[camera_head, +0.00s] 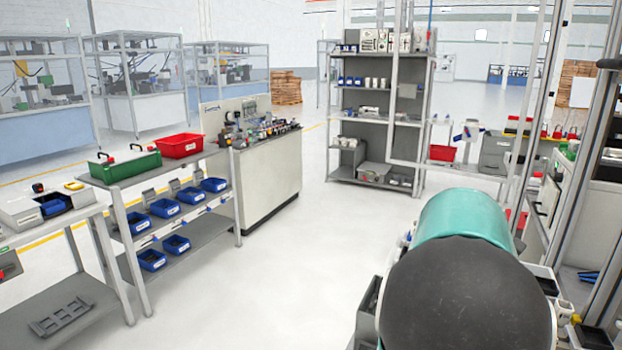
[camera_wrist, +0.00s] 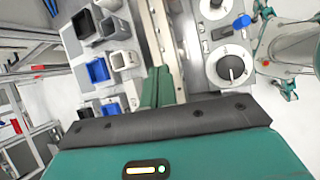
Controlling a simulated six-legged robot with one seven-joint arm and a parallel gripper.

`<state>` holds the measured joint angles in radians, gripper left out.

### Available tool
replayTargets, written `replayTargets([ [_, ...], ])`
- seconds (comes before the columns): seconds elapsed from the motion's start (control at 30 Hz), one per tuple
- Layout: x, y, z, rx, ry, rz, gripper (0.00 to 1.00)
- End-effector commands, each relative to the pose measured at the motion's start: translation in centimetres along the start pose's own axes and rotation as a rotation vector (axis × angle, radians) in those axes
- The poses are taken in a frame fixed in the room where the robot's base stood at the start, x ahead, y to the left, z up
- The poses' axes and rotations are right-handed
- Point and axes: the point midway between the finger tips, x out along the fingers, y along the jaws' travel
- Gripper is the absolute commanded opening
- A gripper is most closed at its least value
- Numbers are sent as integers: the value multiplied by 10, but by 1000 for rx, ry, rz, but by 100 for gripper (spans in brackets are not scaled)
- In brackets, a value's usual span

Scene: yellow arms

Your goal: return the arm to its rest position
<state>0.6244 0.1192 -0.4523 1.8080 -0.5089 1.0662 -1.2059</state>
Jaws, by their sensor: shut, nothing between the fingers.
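My gripper (camera_wrist: 157,76) shows in the wrist view as two green fingers side by side, closed together with nothing between them. It points down over a deck with small bins and a white panel with round knobs, and touches none of them as far as I can see. My arm (camera_head: 460,215) shows in the head view at the lower right as a teal link with a large dark rounded end towards the camera. The head view does not show the gripper; the arm may hide it.
A workbench shelf with a green bin (camera_head: 125,166), a red bin (camera_head: 180,146) and several blue bins stands left. A metal rack (camera_head: 385,122) stands behind. The middle floor (camera_head: 270,270) is clear.

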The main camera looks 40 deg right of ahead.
Motion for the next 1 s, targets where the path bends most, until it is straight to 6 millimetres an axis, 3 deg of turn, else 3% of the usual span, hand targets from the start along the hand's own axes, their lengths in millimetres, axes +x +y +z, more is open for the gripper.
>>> replayTargets([
  [0.03, -22, -13, -27, 27, 71, 28, 0],
  [0.2, -86, -72, -107, 142, 302, 60, 0],
  [0.27, -108, -99, -131, 177, 380, 56, 0],
  [0.43, -164, -186, -181, 265, 587, 4, 0],
  [0.6, -203, -284, -206, 337, 754, -98, 0],
  [0.73, -216, -348, -210, 382, 839, -184, 0],
  [0.87, -219, -385, -209, 415, 880, -246, 0],
  [1.0, -219, -396, -209, 430, 889, -269, 0],
])
